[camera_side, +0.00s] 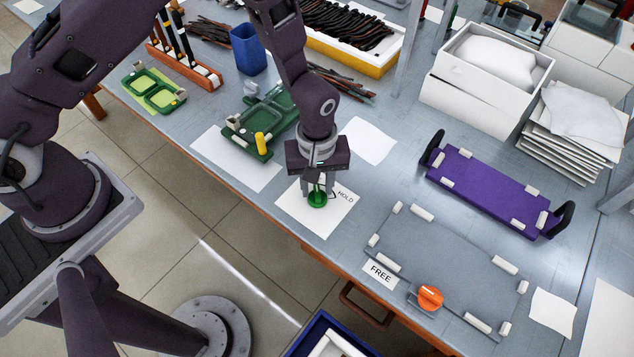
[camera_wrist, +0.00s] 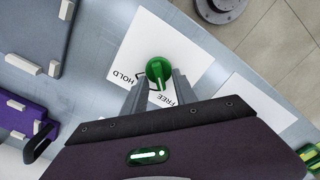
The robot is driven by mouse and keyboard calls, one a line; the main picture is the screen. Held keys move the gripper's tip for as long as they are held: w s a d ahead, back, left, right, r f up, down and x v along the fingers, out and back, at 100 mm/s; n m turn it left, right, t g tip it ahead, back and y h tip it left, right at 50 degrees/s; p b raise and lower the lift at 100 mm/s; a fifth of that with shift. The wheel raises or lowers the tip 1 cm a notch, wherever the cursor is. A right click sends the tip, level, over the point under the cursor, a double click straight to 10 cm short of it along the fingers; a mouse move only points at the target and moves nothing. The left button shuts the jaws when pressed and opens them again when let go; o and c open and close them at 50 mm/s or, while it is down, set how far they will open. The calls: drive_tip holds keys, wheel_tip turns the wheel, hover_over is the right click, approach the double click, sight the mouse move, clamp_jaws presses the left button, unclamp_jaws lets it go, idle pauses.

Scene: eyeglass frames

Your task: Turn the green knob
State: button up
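The green knob (camera_side: 317,199) stands on a white sheet (camera_side: 338,222) near the table's front edge. In the wrist view the knob (camera_wrist: 157,73) has a raised grip bar and lies just beyond my fingertips. The sheet (camera_wrist: 150,35) bears the words HOLD and FREE there; in the side view only HOLD shows. My gripper (camera_side: 317,190) points down right over the knob, its two fingers apart with nothing held between them. In the wrist view my gripper (camera_wrist: 160,88) has one finger toward each side of the knob. I cannot tell whether the fingers touch it.
An orange knob (camera_side: 430,298) with its own FREE label (camera_side: 380,273) sits to the right beside a grey plate (camera_side: 450,260). A purple tray (camera_side: 485,187) lies behind it. A green fixture with a yellow peg (camera_side: 262,144) stands left of my gripper.

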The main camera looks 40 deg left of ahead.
clamp_jaws()
drive_tip(key=shift+m, duration=0.3)
drive_tip(key=m, duration=0.4)
drive_tip(key=shift+w+d, duration=0.1)
drive_tip(key=shift+d, duration=0.05)
drive_tip(key=m, duration=0.4)
drive_tip(key=shift+d, duration=0.15)
drive_tip(key=m, duration=0.5)
drive_tip(key=shift+d, duration=0.2)
drive_tip(key=m, duration=0.4)
drive_tip(key=shift+d, duration=0.1)
drive_tip(key=shift+m, duration=0.3)
unclamp_jaws()
